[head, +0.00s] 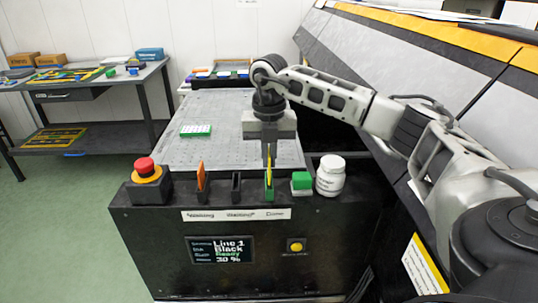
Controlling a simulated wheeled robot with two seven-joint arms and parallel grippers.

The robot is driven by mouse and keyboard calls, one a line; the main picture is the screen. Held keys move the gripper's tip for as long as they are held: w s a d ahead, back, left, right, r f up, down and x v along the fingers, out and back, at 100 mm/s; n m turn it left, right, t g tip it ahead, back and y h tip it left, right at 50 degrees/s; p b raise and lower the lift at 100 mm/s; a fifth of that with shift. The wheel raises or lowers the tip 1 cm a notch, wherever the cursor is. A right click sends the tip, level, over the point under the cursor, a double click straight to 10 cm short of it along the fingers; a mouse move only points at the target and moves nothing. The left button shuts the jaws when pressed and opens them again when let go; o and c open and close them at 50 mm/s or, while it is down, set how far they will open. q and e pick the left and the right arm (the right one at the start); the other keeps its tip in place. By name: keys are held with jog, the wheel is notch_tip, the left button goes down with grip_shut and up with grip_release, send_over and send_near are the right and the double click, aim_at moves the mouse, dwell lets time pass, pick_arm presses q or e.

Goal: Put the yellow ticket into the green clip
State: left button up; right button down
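My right gripper (269,160) points straight down over the front console, and its narrow fingers look shut on the yellow ticket (269,171). The ticket is upright and thin, seen nearly edge-on. The green clip (269,190) stands on the console's top edge directly below the fingers. The ticket's lower end overlaps the clip in this view; I cannot tell how deep it sits in it. My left gripper is not in view.
Left of the green clip stand a dark clip (236,186), an orange ticket (201,175) and a red stop button (145,167). Close on the right are a green-topped block (302,182) and a white bottle (330,176). A grey perforated surface (215,155) lies behind.

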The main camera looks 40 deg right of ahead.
jog(key=shift+f, duration=0.25)
dwell(0.3)
jog(key=shift+f, duration=0.4)
dwell(0.4)
jog(key=shift+f+b, duration=0.25)
jog(key=shift+b, duration=0.1)
jog(key=shift+f, duration=0.45)
dwell(0.3)
jog(key=c, duration=1.5)
grip_release()
jog(key=shift+c, duration=0.2)
